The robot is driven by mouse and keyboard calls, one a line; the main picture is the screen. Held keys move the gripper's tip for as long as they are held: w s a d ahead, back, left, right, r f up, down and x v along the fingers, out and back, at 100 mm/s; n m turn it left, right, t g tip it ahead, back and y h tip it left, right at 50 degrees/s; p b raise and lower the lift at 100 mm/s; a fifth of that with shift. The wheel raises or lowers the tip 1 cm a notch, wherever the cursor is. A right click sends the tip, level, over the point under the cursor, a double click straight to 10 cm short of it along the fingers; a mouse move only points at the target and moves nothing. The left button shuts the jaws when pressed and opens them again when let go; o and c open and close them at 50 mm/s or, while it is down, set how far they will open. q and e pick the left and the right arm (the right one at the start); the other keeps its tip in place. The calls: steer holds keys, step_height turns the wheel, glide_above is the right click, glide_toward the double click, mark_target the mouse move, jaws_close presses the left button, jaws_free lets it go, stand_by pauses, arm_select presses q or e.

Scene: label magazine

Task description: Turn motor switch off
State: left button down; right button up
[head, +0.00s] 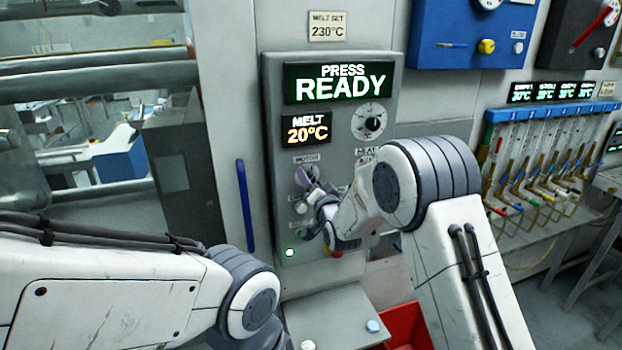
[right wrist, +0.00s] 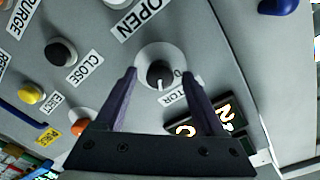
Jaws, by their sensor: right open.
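The control panel (head: 335,130) carries a "PRESS READY" display (head: 339,83). The motor label (head: 306,158) is on its lower left. In the right wrist view, the motor switch (right wrist: 160,74) is a black knob with a white pointer mark on a pale round plate, beside a label ending in "TOR". My right gripper (right wrist: 160,85) is open, with its purple fingers on either side of the knob. I cannot tell whether they touch it. In the head view, my right gripper (head: 304,184) is at the motor switch, mostly covering it. My left gripper is out of view.
A "MELT 20°C" display (head: 306,129) and another dial (head: 370,122) are above the switch. A black "CLOSE" button (right wrist: 61,52) and a yellow button (right wrist: 31,93) are near my right gripper. A grey ledge (head: 335,312) and a red bin (head: 405,328) are below.

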jaws_close()
steer(key=shift+a+f+n+b, duration=0.1)
steer(key=shift+n+b, duration=3.5)
steer(key=shift+b, duration=1.1)
steer(key=shift+f+n+b, duration=0.1)
steer(key=shift+n+b, duration=3.5)
steer(key=shift+b, duration=1.05)
jaws_free()
steer(key=shift+r, duration=0.1)
steer(key=shift+s, duration=0.2)
